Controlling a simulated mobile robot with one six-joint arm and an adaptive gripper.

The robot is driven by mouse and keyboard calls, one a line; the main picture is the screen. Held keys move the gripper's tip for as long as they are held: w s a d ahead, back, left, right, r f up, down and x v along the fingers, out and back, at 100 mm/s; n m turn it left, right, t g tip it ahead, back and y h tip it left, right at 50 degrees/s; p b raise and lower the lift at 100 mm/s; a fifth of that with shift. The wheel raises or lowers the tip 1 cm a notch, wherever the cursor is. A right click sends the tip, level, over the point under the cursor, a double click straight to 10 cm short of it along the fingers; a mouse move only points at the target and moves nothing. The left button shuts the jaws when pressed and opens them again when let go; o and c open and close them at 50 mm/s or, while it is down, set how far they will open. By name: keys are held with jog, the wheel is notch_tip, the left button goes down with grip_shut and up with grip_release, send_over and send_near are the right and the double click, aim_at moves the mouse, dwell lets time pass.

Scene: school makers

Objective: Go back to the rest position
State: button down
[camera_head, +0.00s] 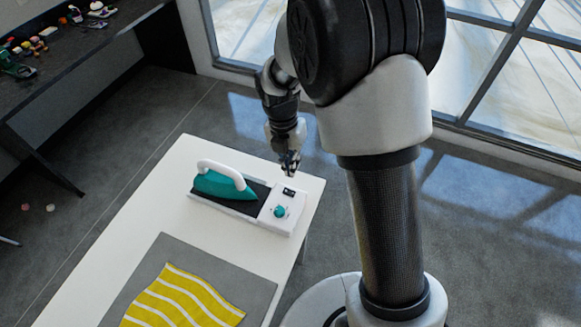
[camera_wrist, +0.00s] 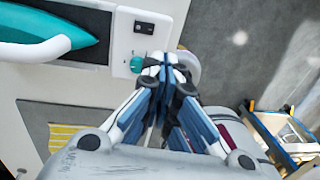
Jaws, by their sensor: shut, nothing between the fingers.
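My gripper (camera_head: 290,162) is shut and empty, above the far right end of the white table (camera_head: 120,230) in the head view. It also shows in the wrist view (camera_wrist: 165,62), with its fingers together near the iron station's control panel. The iron station (camera_head: 282,208) has a dark pad, a switch and a teal knob (camera_head: 279,211). A teal iron (camera_head: 225,183) with a white handle rests on the pad. In the wrist view the knob (camera_wrist: 137,64) is just left of the fingertips. I cannot tell whether they touch anything.
A grey mat (camera_head: 255,290) with a yellow striped cloth (camera_head: 185,298) lies on the table's near part. A dark workbench (camera_head: 75,45) with small items stands at the left. Windows (camera_head: 505,70) line the back. The grey floor (camera_head: 150,110) between bench and table is mostly clear.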

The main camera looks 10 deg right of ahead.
dwell(0.5)
jog(key=s+d+r+m+t+b, duration=0.35)
jog(key=s+r+m, duration=0.65)
jog(key=r+m, duration=0.4)
jog(key=s+m+t+y+b, duration=0.1)
jog(key=s+m+t+b, duration=0.1)
jog(key=s+m, duration=1)
jog(key=m+b, duration=0.1)
jog(key=m, duration=0.2)
jog(key=shift+s, duration=0.4)
jog(key=c, duration=2.3)
grip_release()
